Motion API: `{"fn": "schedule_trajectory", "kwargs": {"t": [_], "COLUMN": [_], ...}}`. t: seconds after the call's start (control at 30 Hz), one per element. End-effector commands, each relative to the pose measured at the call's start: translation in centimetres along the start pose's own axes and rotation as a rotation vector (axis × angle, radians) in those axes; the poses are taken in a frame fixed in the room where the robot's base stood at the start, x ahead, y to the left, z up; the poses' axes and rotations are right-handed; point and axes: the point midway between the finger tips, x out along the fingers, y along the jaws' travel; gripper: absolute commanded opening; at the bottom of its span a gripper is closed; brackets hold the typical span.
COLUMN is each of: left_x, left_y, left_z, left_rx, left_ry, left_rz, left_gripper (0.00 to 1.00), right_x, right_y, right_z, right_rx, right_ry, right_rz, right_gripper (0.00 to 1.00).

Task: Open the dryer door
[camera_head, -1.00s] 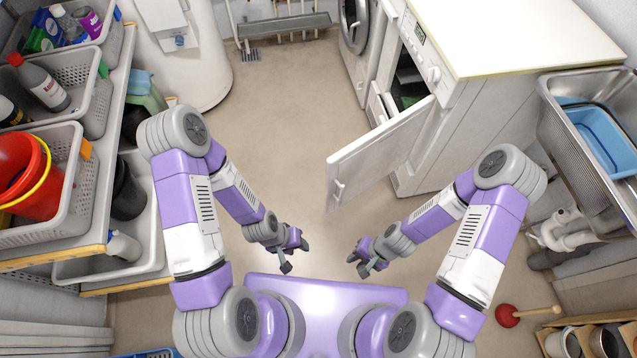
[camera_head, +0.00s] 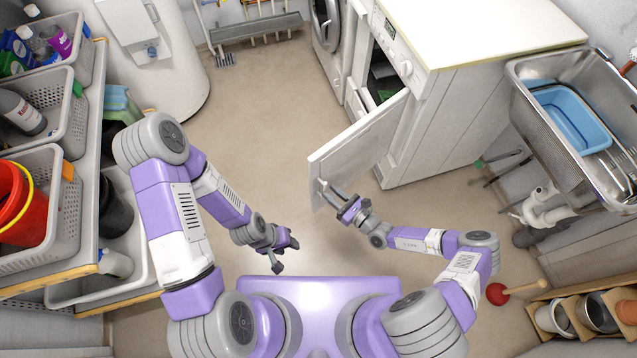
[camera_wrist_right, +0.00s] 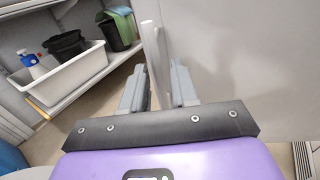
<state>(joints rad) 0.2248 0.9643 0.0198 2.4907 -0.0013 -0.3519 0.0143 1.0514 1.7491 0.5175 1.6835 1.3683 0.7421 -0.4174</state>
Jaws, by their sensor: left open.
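The white flat door (camera_head: 360,150) stands partly open, swung out from the front of a white machine with a control panel (camera_head: 392,42). Its upright bar handle (camera_head: 321,186) is near its free edge. My right gripper (camera_head: 331,194) is at this handle. In the right wrist view the handle (camera_wrist_right: 155,62) stands between the two fingers of my right gripper (camera_wrist_right: 158,92), with gaps visible beside it, so the jaws look open around it. The door face fills the right of that view. My left gripper (camera_head: 284,256) is open and empty over the floor, away from the door.
A round-door machine (camera_head: 326,25) stands behind. A steel sink (camera_head: 520,110) with a blue basin (camera_head: 572,118) is at right. A red plunger (camera_head: 497,293) lies on the floor. Shelves with baskets (camera_head: 45,205) line the left. The middle floor is clear.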

Motion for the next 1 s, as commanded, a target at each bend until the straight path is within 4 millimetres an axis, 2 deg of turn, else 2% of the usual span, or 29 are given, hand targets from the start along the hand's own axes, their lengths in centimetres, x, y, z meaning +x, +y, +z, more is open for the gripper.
{"fn": "schedule_trajectory", "kwargs": {"t": [0.2,0.33,0.5,0.73,0.77,0.93,1.0], "left_x": [1.2,1.6,1.8,1.8,1.8,1.8,1.8], "left_y": [-0.4,-0.6,-0.7,-0.7,-0.7,-0.7,-0.7], "left_z": [-0.1,-0.1,-0.1,-0.1,-0.1,-0.1,-0.1], "left_rx": [0.000,0.000,0.000,0.000,0.000,0.000,0.000], "left_ry": [0.000,0.000,0.000,0.000,0.000,0.000,0.000], "left_rz": [0.000,0.000,0.000,0.000,0.000,0.000,0.000], "left_gripper": [0.43,0.43,0.43,0.43,0.43,0.43,0.43], "right_x": [3.7,5.3,6.3,6.4,6.4,6.4,6.4], "right_y": [0.2,0.2,0.2,0.2,0.2,0.1,0.1], "right_z": [-0.2,-0.2,-0.1,0.0,0.0,0.0,0.0], "right_rx": [0.000,0.000,0.000,0.000,0.000,0.000,0.000], "right_ry": [-0.002,-0.001,0.000,0.000,0.000,0.001,0.001], "right_rz": [0.005,0.005,0.004,0.004,0.004,0.004,0.004], "right_gripper": [0.29,0.29,0.29,0.29,0.27,0.01,0.00]}}
